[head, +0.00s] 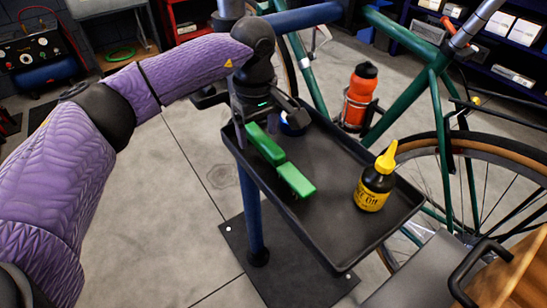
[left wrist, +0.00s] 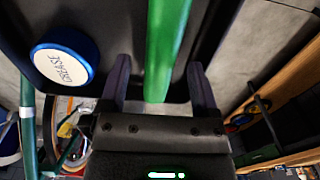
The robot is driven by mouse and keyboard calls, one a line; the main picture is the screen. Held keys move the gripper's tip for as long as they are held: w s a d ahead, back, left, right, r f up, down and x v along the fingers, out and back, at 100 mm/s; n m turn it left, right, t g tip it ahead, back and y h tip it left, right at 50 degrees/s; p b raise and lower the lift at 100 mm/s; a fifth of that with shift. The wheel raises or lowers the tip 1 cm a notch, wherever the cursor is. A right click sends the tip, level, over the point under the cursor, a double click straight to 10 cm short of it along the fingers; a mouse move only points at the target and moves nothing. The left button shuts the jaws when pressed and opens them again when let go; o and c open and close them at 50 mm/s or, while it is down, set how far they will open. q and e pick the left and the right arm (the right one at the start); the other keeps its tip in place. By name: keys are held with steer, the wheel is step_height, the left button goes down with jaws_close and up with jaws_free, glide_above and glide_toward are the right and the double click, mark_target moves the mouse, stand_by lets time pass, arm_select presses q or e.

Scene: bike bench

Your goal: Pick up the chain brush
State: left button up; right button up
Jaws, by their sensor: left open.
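The chain brush (head: 297,181) is a green bar with a thicker block at its near end, lying on the black tray (head: 329,248) along its left side. My left gripper (head: 263,127) is over the far end of the brush, pointing down. In the left wrist view the green handle (left wrist: 166,40) runs between the two open fingers, with a gap on each side. The fingers do not appear to touch it. The brush's underside is hidden. My right gripper is not in view.
A blue-rimmed grease tin (left wrist: 63,63) sits close beside the gripper on the tray. A black oil bottle with a yellow spout (head: 374,183) stands at the tray's right. A green bike frame (head: 398,41) with an orange bottle (head: 361,88) is behind. The tray's middle is clear.

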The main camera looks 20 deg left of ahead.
arm_select(q)
steer(key=shift+f, duration=0.35)
steer(key=shift+r, duration=0.1)
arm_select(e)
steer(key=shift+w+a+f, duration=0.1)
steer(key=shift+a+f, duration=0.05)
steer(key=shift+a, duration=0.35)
arm_select(q)
steer(key=shift+f, duration=0.25)
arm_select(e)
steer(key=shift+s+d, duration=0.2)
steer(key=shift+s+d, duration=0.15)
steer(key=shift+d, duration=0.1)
